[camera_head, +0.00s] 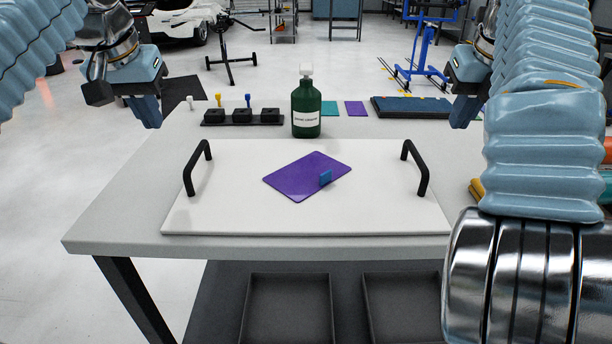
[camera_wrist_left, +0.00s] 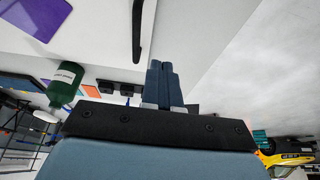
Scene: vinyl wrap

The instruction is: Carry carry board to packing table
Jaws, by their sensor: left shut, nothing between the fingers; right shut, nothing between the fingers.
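The carry board (camera_head: 240,205) is a white flat board lying on the grey table (camera_head: 110,225). It has a black handle at its left end (camera_head: 190,170) and another at its right end (camera_head: 423,172). My left gripper (camera_head: 152,120) is shut and empty, above the table's left side, apart from the left handle. In the left wrist view its fingers (camera_wrist_left: 158,80) are together near the black handle (camera_wrist_left: 138,30). My right gripper (camera_head: 460,122) is shut and empty, beyond and right of the right handle.
A green bottle (camera_head: 306,110) stands just behind the board. A black holder (camera_head: 243,116) with several slots sits at back left. Teal and purple swatches and a dark pad (camera_head: 412,107) lie at the back right. Dark trays (camera_head: 288,280) are on the shelf below.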

